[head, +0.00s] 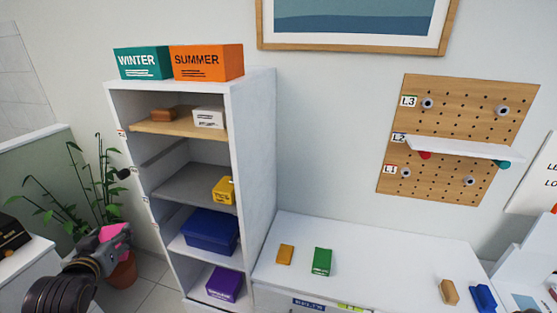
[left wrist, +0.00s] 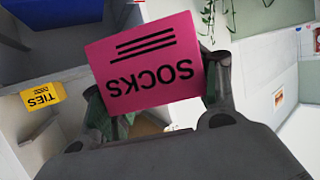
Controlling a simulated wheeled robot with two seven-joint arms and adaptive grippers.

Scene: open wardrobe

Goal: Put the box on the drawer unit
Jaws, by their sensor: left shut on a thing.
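A pink box marked SOCKS (left wrist: 146,64) is held between the fingers of my left gripper (left wrist: 165,85), upside down in the left wrist view. In the head view, my left gripper (head: 112,246) is at the lower left, in front of the plant, with a small part of the pink box (head: 114,233) showing. A low white unit with labels on its front (head: 375,238), which looks like the drawer unit, stands right of the wardrobe, well away from the gripper. My right gripper is not in view.
The open white wardrobe (head: 257,150) holds several boxes on its shelves, with WINTER (head: 140,62) and SUMMER (head: 207,62) boxes on top. A potted plant (head: 75,200) is beside the wardrobe.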

